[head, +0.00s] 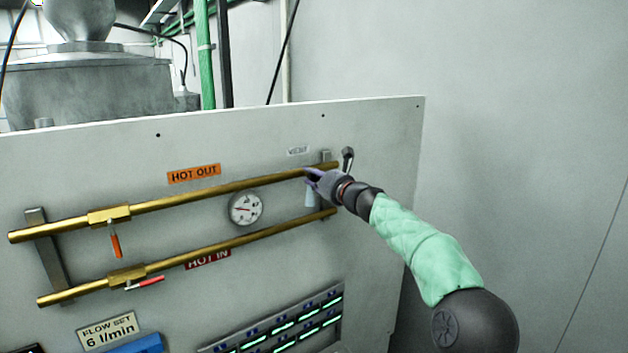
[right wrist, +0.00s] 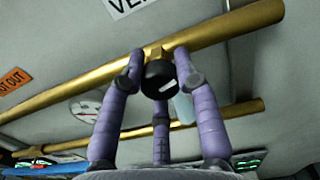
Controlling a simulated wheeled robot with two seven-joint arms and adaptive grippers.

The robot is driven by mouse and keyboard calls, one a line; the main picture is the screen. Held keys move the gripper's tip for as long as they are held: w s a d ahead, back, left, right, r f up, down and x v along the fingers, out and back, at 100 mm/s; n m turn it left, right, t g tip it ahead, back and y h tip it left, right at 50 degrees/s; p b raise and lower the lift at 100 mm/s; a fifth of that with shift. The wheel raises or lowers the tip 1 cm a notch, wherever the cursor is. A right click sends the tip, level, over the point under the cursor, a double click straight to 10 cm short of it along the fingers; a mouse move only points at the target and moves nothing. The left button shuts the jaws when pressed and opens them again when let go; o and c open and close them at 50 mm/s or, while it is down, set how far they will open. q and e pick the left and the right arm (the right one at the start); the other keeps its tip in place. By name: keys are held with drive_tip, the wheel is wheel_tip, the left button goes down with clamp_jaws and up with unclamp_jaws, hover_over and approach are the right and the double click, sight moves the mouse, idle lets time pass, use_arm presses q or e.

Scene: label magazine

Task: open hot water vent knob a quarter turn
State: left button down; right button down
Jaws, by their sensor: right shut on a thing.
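The vent knob (right wrist: 159,80) is a round black knob with a white mark, on a brass fitting of the upper brass pipe (right wrist: 200,38). My right gripper (head: 314,180) is at the right end of that pipe (head: 235,187) in the head view. In the right wrist view its purple fingers are shut around the knob, two at the sides and one below. The knob is hidden by the gripper in the head view. A white label (right wrist: 128,4) beginning with "VE" is above it, partly cut off. My left gripper is not in view.
Orange-handled (head: 116,244) and red-handled (head: 146,282) valves sit on the left of the upper and lower pipes. A round gauge (head: 245,207) lies between the pipes. A pale bluish tag (right wrist: 184,108) hangs near the fingers.

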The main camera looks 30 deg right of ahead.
drive_tip(key=n+b, duration=0.1)
drive_tip(key=n, duration=0.1)
drive_tip(key=f+n+b, duration=0.1)
drive_tip(key=n+b, duration=0.1)
drive_tip(key=n, duration=0.1)
drive_tip(key=shift+w, duration=0.1)
drive_tip(key=n+b, duration=0.2)
drive_tip(key=n, duration=0.1)
drive_tip(key=shift+r+n+b, duration=0.15)
drive_tip(key=shift+n+b, duration=0.4)
drive_tip(key=shift+n, duration=0.75)
drive_tip(key=c, duration=1.2)
unclamp_jaws()
drive_tip(key=o, duration=0.3)
drive_tip(key=shift+r, duration=0.1)
drive_tip(key=shift+d, duration=0.15)
drive_tip(key=shift+r, duration=0.15)
